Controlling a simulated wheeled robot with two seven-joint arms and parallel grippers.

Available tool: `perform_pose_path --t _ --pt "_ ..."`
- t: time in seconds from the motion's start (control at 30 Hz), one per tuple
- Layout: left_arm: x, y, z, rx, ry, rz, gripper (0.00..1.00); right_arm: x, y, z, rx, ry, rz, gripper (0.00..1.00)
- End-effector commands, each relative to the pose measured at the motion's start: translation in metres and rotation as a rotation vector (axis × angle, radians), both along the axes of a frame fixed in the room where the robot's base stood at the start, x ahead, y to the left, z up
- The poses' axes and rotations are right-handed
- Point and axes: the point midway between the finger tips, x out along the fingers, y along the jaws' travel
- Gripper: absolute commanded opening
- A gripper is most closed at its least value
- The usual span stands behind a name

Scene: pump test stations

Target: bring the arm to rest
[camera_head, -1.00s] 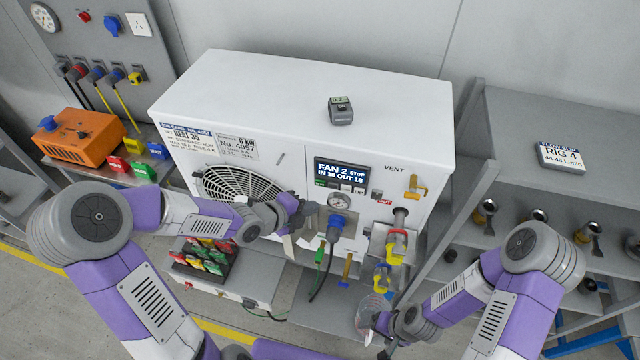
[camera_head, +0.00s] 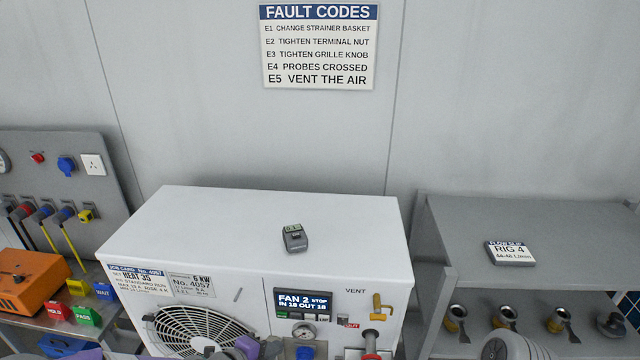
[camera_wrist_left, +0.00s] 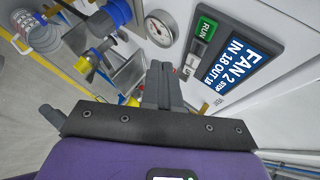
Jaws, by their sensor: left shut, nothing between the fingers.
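My left gripper (camera_wrist_left: 163,88) shows in the left wrist view, its fingers shut together with nothing between them. It is in front of the white unit (camera_head: 220,215), beside the pressure gauge (camera_wrist_left: 160,28) and the display (camera_wrist_left: 236,55). In the head view only small grey and purple parts of my left arm (camera_head: 245,347) show at the bottom edge, in front of the unit's front panel. A grey joint of my right arm (camera_head: 512,347) shows at the bottom right; my right gripper is out of the picture.
The display (camera_head: 303,303) reads FAN 2 STOP, IN 18 OUT 18. A fan grille (camera_head: 200,330), a yellow vent valve (camera_head: 381,305) and pipe fittings are on the front. A small grey device (camera_head: 295,238) lies on top. A grey shelf (camera_head: 550,225) stands right, an orange box (camera_head: 30,283) left.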

Motion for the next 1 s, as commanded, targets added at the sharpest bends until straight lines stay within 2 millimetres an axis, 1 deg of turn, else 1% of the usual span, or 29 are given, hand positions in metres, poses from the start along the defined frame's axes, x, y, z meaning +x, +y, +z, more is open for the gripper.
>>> perform_pose_path --t 0.03,0.07,0.17,0.2,0.27,0.3,0.37,0.4,0.47,0.5,0.6,0.7,0.8,0.9,1.0 --pt "-0.003 -0.003 -0.016 -0.043 0.050 0.030 0.00 0.000 0.000 -0.008 0.000 0.000 0.000 0.85" --pt "-0.005 -0.005 -0.027 -0.082 0.092 0.058 0.00 0.000 0.000 -0.012 0.000 0.000 0.000 0.85" --pt "-0.016 -0.015 -0.079 -0.254 0.304 0.209 0.00 0.000 0.000 -0.032 0.000 0.000 0.000 0.85" --pt "-0.023 -0.021 -0.104 -0.332 0.411 0.290 0.00 0.000 0.000 -0.041 0.000 0.000 0.000 0.85" --pt "-0.036 -0.028 -0.144 -0.445 0.580 0.428 0.00 0.000 0.000 -0.055 0.000 0.000 0.000 0.85" --pt "-0.046 -0.033 -0.170 -0.511 0.694 0.529 0.00 0.000 0.000 -0.064 0.000 0.000 0.000 0.85" --pt "-0.063 -0.040 -0.207 -0.596 0.856 0.686 0.00 0.000 0.000 -0.077 0.000 0.000 0.000 0.85" --pt "-0.076 -0.044 -0.232 -0.643 0.959 0.799 0.00 0.000 0.000 -0.085 0.000 0.000 0.000 0.85" --pt "-0.096 -0.048 -0.268 -0.699 1.099 0.977 0.00 0.000 0.000 -0.097 0.000 0.000 0.000 0.85" --pt "-0.110 -0.049 -0.289 -0.727 1.179 1.097 0.00 0.000 0.000 -0.105 0.000 0.000 0.000 0.85" --pt "-0.143 -0.051 -0.333 -0.769 1.325 1.386 0.00 0.000 0.000 -0.120 0.000 0.000 0.000 0.85" --pt "-0.168 -0.048 -0.362 -0.787 1.397 1.616 0.00 0.000 0.000 -0.131 0.000 0.000 0.000 0.85" --pt "-0.184 -0.046 -0.378 -0.794 1.423 1.764 0.00 0.000 0.000 -0.136 0.000 0.000 0.000 0.85" --pt "-0.190 -0.044 -0.383 -0.800 1.429 1.832 0.00 0.000 0.000 -0.137 0.000 0.000 0.000 0.85" --pt "-0.191 -0.043 -0.382 -0.801 1.430 1.844 0.00 0.000 0.000 -0.136 0.000 0.000 0.000 0.85"
